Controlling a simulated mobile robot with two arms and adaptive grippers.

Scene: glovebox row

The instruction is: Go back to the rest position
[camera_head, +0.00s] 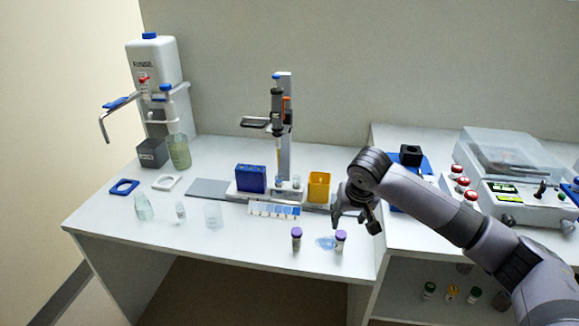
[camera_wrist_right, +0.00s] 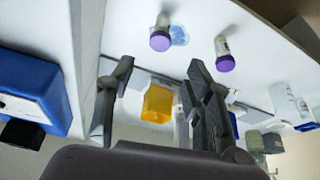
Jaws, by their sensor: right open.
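My right gripper (camera_head: 356,218) hangs over the right part of the white table, coming in from the right. Its two fingers are apart with nothing between them; they also show in the right wrist view (camera_wrist_right: 155,95). Two purple-capped vials stand just in front of it: one vial (camera_head: 340,241) by a light-blue patch (camera_head: 325,242), the other vial (camera_head: 296,238) to the left. Both vials show in the right wrist view (camera_wrist_right: 160,36), apart from the fingers. My left gripper is in neither view.
A pipette stand (camera_head: 284,130) with a blue box (camera_head: 251,178) and a yellow box (camera_head: 319,186) stands behind and left of the gripper. A lidded machine (camera_head: 510,160) is at right. A dispenser (camera_head: 153,65) and glassware are at left.

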